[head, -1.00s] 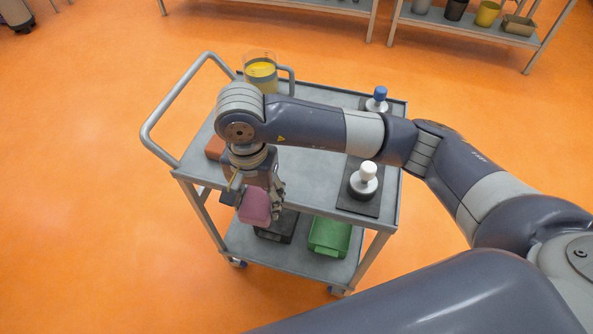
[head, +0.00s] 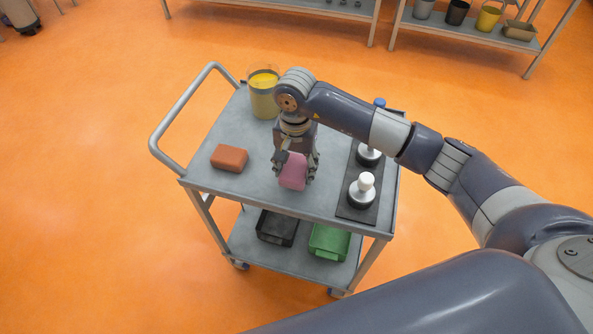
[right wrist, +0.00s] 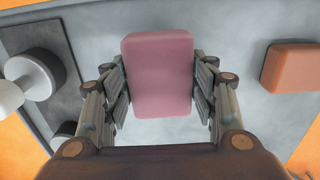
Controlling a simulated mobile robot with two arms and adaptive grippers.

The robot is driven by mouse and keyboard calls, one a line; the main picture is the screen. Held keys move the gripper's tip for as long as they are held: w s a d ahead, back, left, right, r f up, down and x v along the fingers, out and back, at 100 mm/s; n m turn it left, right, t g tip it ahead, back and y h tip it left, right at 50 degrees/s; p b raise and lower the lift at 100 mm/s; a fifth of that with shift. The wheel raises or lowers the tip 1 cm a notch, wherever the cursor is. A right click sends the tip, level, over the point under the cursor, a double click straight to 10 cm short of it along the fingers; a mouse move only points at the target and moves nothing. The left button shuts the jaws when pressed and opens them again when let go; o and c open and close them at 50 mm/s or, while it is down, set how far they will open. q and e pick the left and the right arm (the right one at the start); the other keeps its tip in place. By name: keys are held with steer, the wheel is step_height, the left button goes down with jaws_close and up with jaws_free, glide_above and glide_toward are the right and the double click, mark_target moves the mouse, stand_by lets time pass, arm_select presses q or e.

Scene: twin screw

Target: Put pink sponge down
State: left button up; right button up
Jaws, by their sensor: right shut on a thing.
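The pink sponge (head: 292,172) is between the fingers of my right gripper (head: 296,168), over the grey top of the cart (head: 225,190). In the right wrist view the sponge (right wrist: 158,75) sits upright between both finger pads of the right gripper (right wrist: 160,95), which is shut on it. I cannot tell for sure whether its lower end touches the cart top. My left gripper is not in view.
An orange-brown sponge (head: 229,158) lies to the left on the cart top. A jug with yellow contents (head: 263,95) stands behind. A black mat (head: 352,207) with white-knobbed weights (head: 362,190) is at the right. Black (head: 277,227) and green bins (head: 329,241) are on the lower shelf.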

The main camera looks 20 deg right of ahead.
mark_target(296, 175)
steer(key=f, duration=0.1)
steer(key=f+p, duration=0.1)
steer(key=f, duration=0.1)
steer(key=shift+w+d+f, duration=0.1)
steer(key=shift+d, duration=0.1)
steer(key=shift+f, duration=0.15)
steer(key=shift+f, duration=0.1)
steer(key=shift+f, duration=0.15)
steer(key=o, duration=1)
steer(key=shift+c, duration=0.2)
steer(key=shift+r, duration=0.2)
